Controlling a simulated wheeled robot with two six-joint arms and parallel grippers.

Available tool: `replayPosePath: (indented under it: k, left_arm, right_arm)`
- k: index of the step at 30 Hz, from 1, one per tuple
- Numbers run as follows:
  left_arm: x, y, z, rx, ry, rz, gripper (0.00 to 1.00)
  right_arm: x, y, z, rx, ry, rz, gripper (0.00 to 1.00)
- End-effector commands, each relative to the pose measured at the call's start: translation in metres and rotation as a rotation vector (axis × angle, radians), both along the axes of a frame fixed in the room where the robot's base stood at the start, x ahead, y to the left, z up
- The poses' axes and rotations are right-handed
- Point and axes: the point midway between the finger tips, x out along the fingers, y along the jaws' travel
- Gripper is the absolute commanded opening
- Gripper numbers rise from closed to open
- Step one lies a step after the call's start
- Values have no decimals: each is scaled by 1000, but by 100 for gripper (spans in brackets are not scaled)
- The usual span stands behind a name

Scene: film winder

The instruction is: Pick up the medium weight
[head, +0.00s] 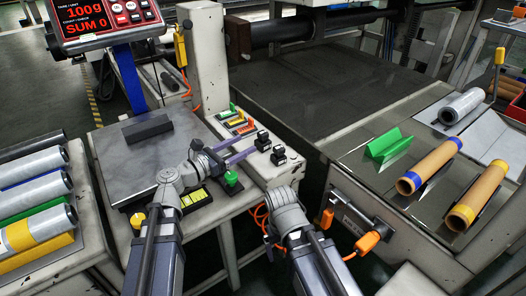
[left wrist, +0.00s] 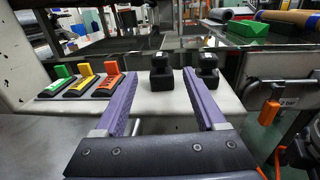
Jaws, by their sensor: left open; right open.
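Small black weights stand on the light machine ledge in the head view. One weight (head: 262,141) is just beyond the left fingertips, and another weight (head: 279,156) is nearer and to the right. In the left wrist view, one weight (left wrist: 160,73) stands between the finger lines and the other weight (left wrist: 207,69) stands by the right fingertip. I cannot tell for sure which is the medium one. My left gripper (head: 248,143) is open and empty, its purple fingers pointing at the weights; they also show in the left wrist view (left wrist: 155,85). My right gripper is not in view.
Green, yellow and orange switches (head: 238,122) sit left of the weights. A steel scale plate (head: 115,165) carries a dark bar (head: 147,129). A table at right holds brown rolls (head: 427,167) and a green V-block (head: 387,147). My right forearm is close below the ledge.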

Motion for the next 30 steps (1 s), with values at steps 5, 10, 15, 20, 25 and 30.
replayPosePath:
  k: [5, 10, 15, 20, 25, 30]
  left_arm:
    - [7, -7, -13, 0, 0, -3, 72]
    - [9, -10, -13, 0, 0, -1, 72]
    - [24, -25, -13, 0, 0, -3, 72]
    - [41, -44, -13, 0, 0, -3, 72]
    - [49, -55, -13, 0, 0, -1, 72]
    - [50, -56, -13, 0, 0, 0, 72]
  right_arm:
    - [0, 0, -13, 0, -1, -3, 100]
    - [0, 0, -13, 0, 0, -2, 100]
    - [0, 0, -13, 0, 0, -2, 100]
    - [0, 0, -13, 0, 0, -2, 100]
    - [0, 0, -13, 0, 0, -2, 100]
    - [0, 0, -13, 0, 0, -2, 100]
